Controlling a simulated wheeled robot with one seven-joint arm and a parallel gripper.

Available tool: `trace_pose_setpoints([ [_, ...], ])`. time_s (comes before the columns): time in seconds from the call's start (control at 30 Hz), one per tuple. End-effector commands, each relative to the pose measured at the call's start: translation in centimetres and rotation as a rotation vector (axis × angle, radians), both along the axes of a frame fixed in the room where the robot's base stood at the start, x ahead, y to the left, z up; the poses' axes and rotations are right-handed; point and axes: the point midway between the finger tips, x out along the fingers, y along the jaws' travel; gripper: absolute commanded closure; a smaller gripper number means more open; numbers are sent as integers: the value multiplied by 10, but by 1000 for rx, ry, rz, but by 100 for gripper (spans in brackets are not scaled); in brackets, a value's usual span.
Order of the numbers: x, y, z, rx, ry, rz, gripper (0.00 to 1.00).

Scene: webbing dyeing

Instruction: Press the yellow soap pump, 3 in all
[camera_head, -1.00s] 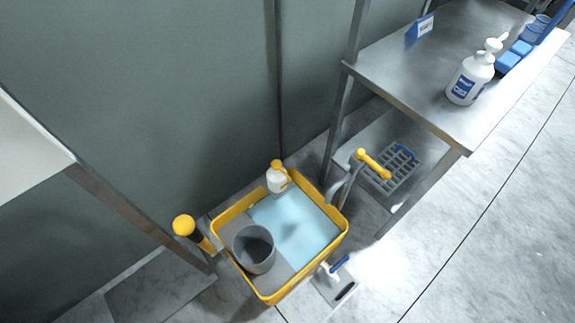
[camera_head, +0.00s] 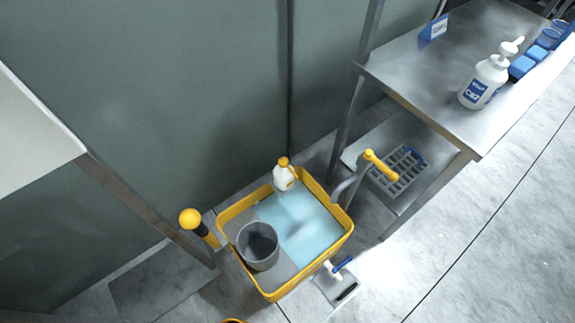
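The yellow soap pump (camera_head: 283,162) tops a small white bottle (camera_head: 284,179) standing at the back corner of a yellow-rimmed basin (camera_head: 340,236). The pump looks upright, and nothing touches it. My gripper is not in view. A small yellow curved piece shows at the bottom edge of the view; I cannot tell what it is.
The basin holds light blue liquid (camera_head: 305,225) and a grey bucket (camera_head: 258,246). A yellow-knobbed post (camera_head: 190,219) stands at its left, and a yellow-handled lever (camera_head: 380,163) at its right. A steel table (camera_head: 425,75) bears a larger white pump bottle (camera_head: 483,84).

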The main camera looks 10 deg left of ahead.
Motion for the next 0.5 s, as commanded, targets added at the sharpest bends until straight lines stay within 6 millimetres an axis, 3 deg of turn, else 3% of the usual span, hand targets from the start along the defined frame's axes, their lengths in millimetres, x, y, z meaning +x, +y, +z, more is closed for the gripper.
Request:
trace_pose_setpoints([
  [0.1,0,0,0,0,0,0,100],
  [0.5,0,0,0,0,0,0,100],
])
